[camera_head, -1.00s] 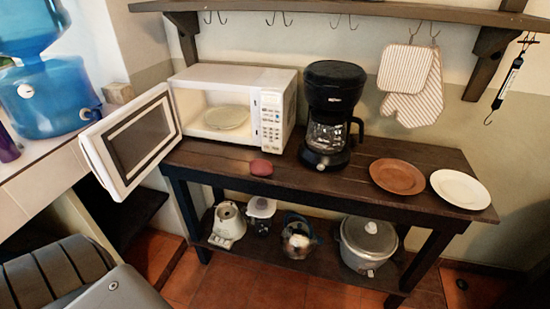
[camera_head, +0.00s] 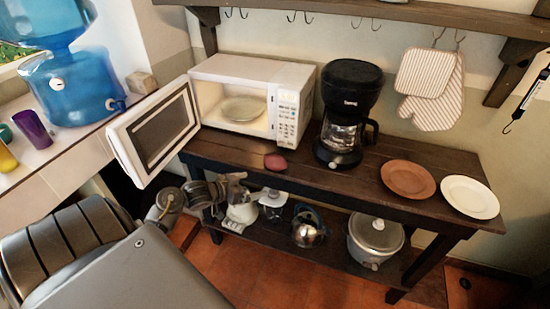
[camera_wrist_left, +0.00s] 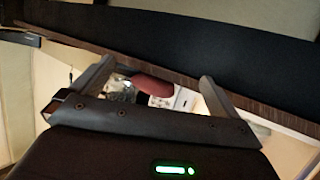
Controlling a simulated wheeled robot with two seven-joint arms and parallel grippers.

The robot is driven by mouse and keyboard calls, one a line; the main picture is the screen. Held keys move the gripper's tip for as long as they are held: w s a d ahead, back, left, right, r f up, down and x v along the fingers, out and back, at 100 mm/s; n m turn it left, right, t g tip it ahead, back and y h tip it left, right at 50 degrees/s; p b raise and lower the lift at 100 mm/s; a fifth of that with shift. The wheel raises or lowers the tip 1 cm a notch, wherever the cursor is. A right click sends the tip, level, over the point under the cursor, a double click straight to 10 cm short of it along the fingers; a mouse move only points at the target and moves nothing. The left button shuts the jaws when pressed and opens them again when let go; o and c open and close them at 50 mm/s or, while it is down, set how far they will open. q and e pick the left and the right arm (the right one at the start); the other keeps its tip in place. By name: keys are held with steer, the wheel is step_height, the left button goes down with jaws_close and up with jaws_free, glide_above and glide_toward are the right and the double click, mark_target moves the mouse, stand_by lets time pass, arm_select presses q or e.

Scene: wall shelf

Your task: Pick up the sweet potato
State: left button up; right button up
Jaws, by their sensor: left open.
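The sweet potato (camera_head: 275,162) is a small dull-red lump lying near the front edge of the dark wooden table (camera_head: 330,185), in front of the open microwave. My left gripper (camera_head: 240,177) is low at the table's front edge, to the left of the sweet potato and apart from it. In the left wrist view the two fingers (camera_wrist_left: 156,75) are spread wide, and the sweet potato (camera_wrist_left: 152,86) shows beyond and between them. Nothing is held. My right gripper is not in view.
The microwave (camera_head: 295,100) stands behind, its open door (camera_head: 155,132) jutting out left above my arm. A coffee maker (camera_head: 350,105) stands right of the sweet potato. A brown plate (camera_head: 408,179) and white plate (camera_head: 470,197) lie further right. A kettle (camera_head: 309,232) and rice cooker (camera_head: 375,240) sit below.

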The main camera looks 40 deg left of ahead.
arm_select(q)
steer(key=m, duration=0.1)
glide_toward(271, 162)
steer(key=f, duration=0.2)
steer(key=shift+t+h, duration=0.3)
steer(key=shift+t, duration=0.1)
steer(key=x, duration=0.4)
steer(key=shift+d+r+p, duration=0.15)
steer(key=shift+r+p, duration=0.2)
steer(key=shift+p, duration=0.05)
steer(key=shift+w+d+f, duration=0.15)
steer(key=shift+w+f, duration=0.05)
steer(key=shift+w, duration=0.5)
steer(key=p+x, duration=0.1)
steer(key=x, duration=0.2)
steer(key=shift+w+r, duration=0.1)
steer(key=shift+w, duration=0.35)
steer(key=shift+w+f, duration=0.25)
steer(key=shift+w, duration=0.2)
steer(key=c, duration=0.9)
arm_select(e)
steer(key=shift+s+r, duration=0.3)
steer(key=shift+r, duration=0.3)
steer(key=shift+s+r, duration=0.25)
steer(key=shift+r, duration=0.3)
